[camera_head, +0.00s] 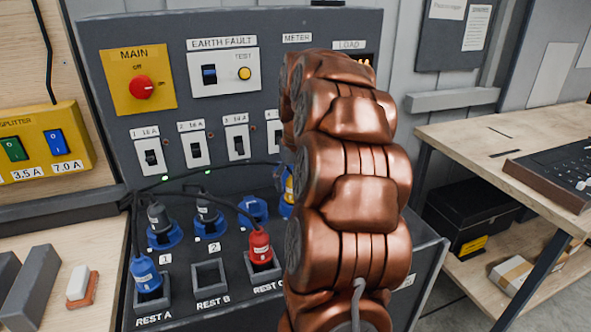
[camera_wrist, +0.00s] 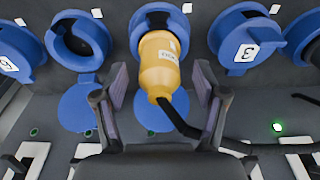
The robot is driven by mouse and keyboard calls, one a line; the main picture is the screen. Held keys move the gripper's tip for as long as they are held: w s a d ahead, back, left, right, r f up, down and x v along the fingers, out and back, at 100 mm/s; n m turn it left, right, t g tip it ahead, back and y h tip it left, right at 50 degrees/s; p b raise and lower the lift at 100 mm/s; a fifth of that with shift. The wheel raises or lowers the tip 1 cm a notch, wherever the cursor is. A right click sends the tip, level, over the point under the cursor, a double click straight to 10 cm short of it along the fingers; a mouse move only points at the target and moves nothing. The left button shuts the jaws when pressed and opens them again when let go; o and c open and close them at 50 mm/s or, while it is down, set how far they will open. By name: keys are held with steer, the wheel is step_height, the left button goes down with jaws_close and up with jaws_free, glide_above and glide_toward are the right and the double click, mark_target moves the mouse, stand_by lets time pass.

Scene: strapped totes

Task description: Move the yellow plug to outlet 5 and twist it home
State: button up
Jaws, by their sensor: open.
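The yellow plug (camera_wrist: 160,66) sits in a blue outlet (camera_wrist: 143,20) beside the one marked 3, its black cable trailing to the lower right in the wrist view. A sliver of it shows behind my arm in the head view (camera_head: 289,187). My gripper (camera_wrist: 161,92) is open, with one finger on each side of the plug; I see gaps between fingers and plug. An open, empty blue outlet (camera_wrist: 82,42), in outlet 5's position, is just left of the plug in the wrist view, its lid (camera_wrist: 88,106) swung down. Its number is not readable. My arm hides these outlets in the head view.
Outlet 3 (camera_wrist: 246,38) has its lid shut. Grey plugs fill outlets 1 (camera_head: 158,219) and 2 (camera_head: 207,211). A blue plug (camera_head: 144,274) stands in rest A and a red plug (camera_head: 260,246) in rest C; rest B (camera_head: 210,278) is empty. Dark cables drape across the panel.

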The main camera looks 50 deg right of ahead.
mark_target(293, 191)
steer(key=shift+w+d+f, duration=0.1)
steer(key=shift+w+f, duration=0.05)
steer(key=shift+f, duration=0.8)
steer(key=shift+w+d+f, duration=0.1)
steer(key=shift+f, duration=0.85)
steer(key=c, duration=1.3)
steer(key=shift+n, duration=1.6)
steer(key=shift+c, duration=0.2)
steer(key=shift+n+y, duration=0.3)
steer(key=shift+n, duration=1.2)
steer(key=shift+p, duration=0.3)
